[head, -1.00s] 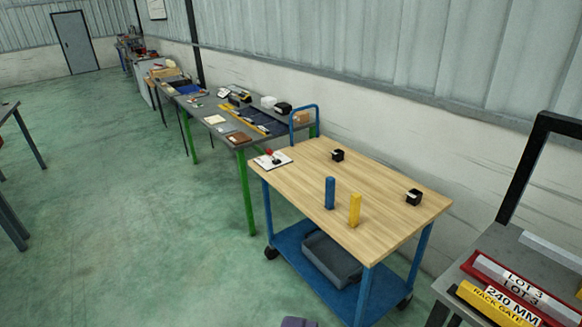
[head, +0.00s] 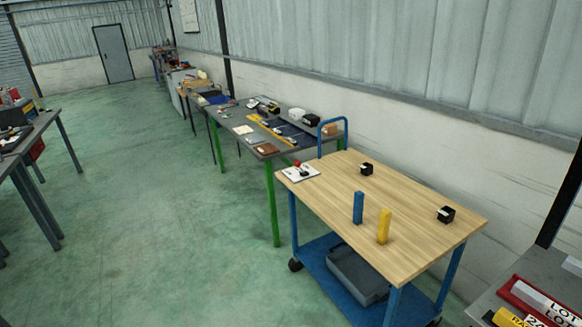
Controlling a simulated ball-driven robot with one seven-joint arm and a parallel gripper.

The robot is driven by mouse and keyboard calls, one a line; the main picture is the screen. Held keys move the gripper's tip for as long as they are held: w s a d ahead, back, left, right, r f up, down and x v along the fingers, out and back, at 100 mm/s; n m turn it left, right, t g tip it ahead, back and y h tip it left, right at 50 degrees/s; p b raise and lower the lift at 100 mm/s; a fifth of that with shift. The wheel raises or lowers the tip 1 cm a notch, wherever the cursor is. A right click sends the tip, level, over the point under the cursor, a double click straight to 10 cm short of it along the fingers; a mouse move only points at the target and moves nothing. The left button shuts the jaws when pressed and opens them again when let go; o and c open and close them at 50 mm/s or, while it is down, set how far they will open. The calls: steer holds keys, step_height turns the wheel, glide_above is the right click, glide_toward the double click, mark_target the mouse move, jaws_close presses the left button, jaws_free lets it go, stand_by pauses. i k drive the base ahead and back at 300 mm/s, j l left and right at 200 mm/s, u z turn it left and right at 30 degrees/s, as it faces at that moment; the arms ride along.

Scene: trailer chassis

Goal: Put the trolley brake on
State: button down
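The trolley (head: 410,195) has a light wooden top, blue legs, a blue lower shelf and a blue push handle (head: 345,130) at its far end. A white plate (head: 311,173) with a small red-knobbed lever (head: 298,164) sits on the far left corner of the top. It looks like the brake control, but its setting is too small to tell. My gripper is not in view.
A blue block (head: 358,207), a yellow block (head: 384,226) and two small black boxes stand on the trolley. A grey bin (head: 357,275) is on its shelf. A green-legged bench (head: 273,215) adjoins its far end. Open green floor (head: 160,240) lies to the left.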

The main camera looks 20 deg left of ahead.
mark_target(296, 162)
steer(key=i+j+u, duration=0.15)
steer(key=i+j, duration=0.25)
steer(key=i, duration=0.3)
steer(key=i+j+u, duration=0.15)
steer(key=i+j, duration=0.2)
steer(key=i, duration=0.35)
steer(key=i+j+u, duration=0.15)
steer(key=i, duration=0.55)
steer(key=i+j+u, duration=0.15)
steer(key=i+j, duration=0.15)
steer(key=i, duration=0.45)
steer(key=i+u, duration=0.15)
steer(key=i, duration=0.6)
